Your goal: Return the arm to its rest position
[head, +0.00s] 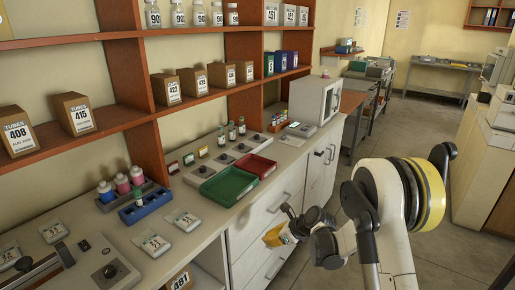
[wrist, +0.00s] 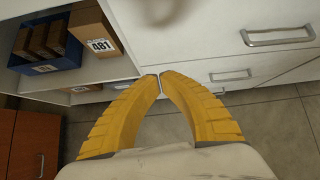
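My gripper (head: 278,236) hangs in front of the white drawers, below the level of the bench top, in the head view. In the wrist view its yellow fingers (wrist: 160,77) curve inward and their tips come together, with nothing seen held between them. My arm is bent, with its white and yellow links at the right of the head view.
The bench (head: 150,225) carries a green tray (head: 228,186), a red tray (head: 255,165), a blue rack (head: 145,205) and a white incubator-like box (head: 315,100). A box marked 481 (wrist: 98,42) sits on a low shelf. Open floor (head: 425,120) lies beyond my arm.

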